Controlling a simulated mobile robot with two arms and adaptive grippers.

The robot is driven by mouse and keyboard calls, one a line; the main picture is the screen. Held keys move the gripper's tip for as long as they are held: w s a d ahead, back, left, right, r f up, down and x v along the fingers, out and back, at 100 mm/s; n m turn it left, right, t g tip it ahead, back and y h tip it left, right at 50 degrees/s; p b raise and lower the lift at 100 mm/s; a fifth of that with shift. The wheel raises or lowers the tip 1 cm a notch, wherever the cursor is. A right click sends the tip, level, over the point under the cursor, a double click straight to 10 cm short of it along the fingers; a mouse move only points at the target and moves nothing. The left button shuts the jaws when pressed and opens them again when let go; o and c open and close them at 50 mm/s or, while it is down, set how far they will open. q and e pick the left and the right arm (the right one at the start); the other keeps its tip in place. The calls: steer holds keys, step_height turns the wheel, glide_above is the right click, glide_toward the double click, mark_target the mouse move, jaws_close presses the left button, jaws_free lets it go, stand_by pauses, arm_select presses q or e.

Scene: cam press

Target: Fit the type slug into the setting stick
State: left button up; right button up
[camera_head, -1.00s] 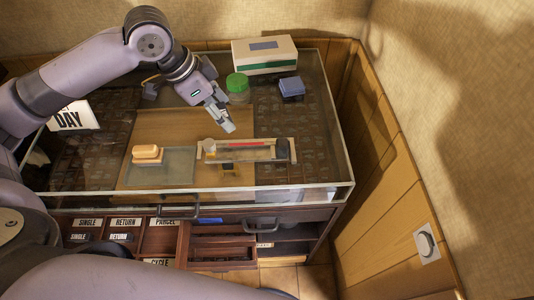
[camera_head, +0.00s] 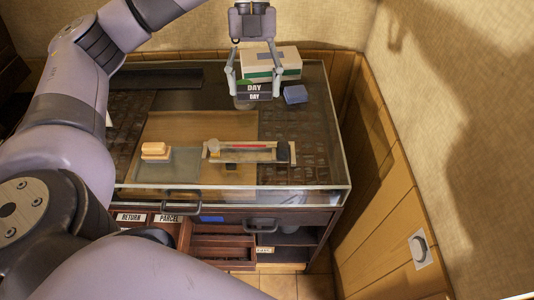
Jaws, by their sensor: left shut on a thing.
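My left gripper (camera_head: 254,88) hangs at the top middle, in front of the white and green box. Its two fingers are shut on a dark block marked DAY (camera_head: 254,97), which I take to be the type slug, held up over the back of the counter. The setting stick seems to be the long pale tray (camera_head: 225,158) in the middle of the counter, with a red strip along it and a dark block at its right end. The slug is apart from it, farther back. My right gripper is not in view.
A blue box (camera_head: 295,94) stands at the back right, beside the white and green box (camera_head: 285,63). A jar is partly hidden behind the gripper. An orange-tan block (camera_head: 156,150) sits on a grey pad (camera_head: 180,170). Labelled compartments and an open drawer (camera_head: 222,249) are below the front edge.

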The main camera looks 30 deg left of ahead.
arm_select(q)
steer(key=b, duration=0.3)
glide_above(257, 157)
steer(key=w, duration=0.1)
step_height(257, 157, down, 12)
steer(key=f, duration=0.1)
steer(key=f+p, duration=0.1)
steer(key=f, duration=0.1)
steer(key=shift+a+f, duration=0.1)
steer(key=shift+a, duration=0.25)
step_height(257, 157, down, 4)
steer(key=shift+f+p, duration=0.25)
steer(key=shift+p, duration=0.1)
steer(key=shift+s+f, duration=0.1)
steer(key=shift+s, duration=0.1)
steer(key=shift+s+d+f, duration=0.1)
steer(key=shift+s+f, duration=0.15)
steer(key=shift+f, duration=0.4)
steer(key=o, duration=1.3)
steer(key=shift+o, duration=0.5)
steer(key=shift+f, duration=0.15)
steer(key=shift+w, duration=0.15)
steer(key=shift+w, duration=0.15)
